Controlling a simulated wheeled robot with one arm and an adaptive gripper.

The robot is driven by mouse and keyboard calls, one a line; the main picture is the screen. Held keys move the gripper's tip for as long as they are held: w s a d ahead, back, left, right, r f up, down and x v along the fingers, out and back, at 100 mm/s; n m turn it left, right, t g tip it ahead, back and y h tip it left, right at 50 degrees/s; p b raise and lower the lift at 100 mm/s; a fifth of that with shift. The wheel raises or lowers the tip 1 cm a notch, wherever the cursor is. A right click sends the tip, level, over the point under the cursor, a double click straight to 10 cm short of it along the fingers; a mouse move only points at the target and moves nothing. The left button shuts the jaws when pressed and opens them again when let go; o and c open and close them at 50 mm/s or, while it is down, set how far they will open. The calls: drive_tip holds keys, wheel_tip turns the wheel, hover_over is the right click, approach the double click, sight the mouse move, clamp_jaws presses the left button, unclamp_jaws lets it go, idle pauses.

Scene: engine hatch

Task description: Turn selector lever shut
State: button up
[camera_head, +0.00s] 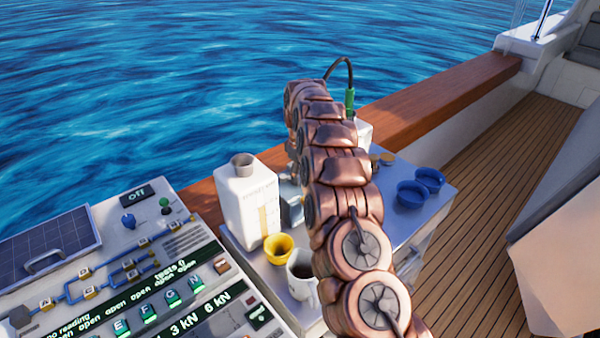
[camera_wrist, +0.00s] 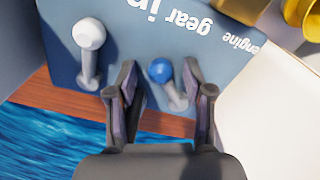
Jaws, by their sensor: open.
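In the wrist view a blue-grey control box (camera_wrist: 70,60) carries upside-down lettering that reads "gear in" and "engine". Two levers stand on it: a white-knobbed lever (camera_wrist: 89,40) at the left and a blue-knobbed lever (camera_wrist: 160,71) near the middle. No label tells me which one is the selector. My gripper (camera_wrist: 162,95) is open, its fingers either side of the blue-knobbed lever in the picture; I see no clear contact. The white-knobbed lever is outside the left finger. In the head view my arm hides the gripper and both levers.
A white canister (camera_head: 247,205), yellow cup (camera_head: 279,249), mug (camera_head: 300,273) and blue bowls (camera_head: 411,194) crowd the worktop around my arm. A switch panel (camera_head: 120,270) lies at the left. A wooden rail (camera_head: 430,98) borders the water. The deck (camera_head: 480,180) at the right is clear.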

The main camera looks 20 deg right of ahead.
sight(294, 188)
drive_tip(key=shift+c, duration=0.2)
clamp_jaws()
idle(0.3)
drive_tip(key=shift+s+f+b, duration=0.1)
drive_tip(key=shift+b, duration=0.2)
drive_tip(key=m+b, duration=0.1)
drive_tip(key=b, duration=0.1)
drive_tip(key=s+a+m+b, duration=0.1)
drive_tip(key=m+b, duration=0.1)
drive_tip(key=shift+s+f+m, duration=0.15)
drive_tip(key=shift+f+m, duration=0.05)
drive_tip(key=shift+m, duration=0.1)
drive_tip(key=m+b, duration=0.1)
drive_tip(key=s+a+m+b, duration=0.1)
drive_tip(key=m+b, duration=0.1)
drive_tip(key=shift+s+a+r+m+b, duration=0.15)
drive_tip(key=shift+a+m+b, duration=0.15)
drive_tip(key=shift+m+b, duration=0.25)
drive_tip(key=shift+s+a+r+m+b, duration=0.1)
drive_tip(key=shift+a+m+b, duration=0.2)
drive_tip(key=shift+m, duration=0.35)
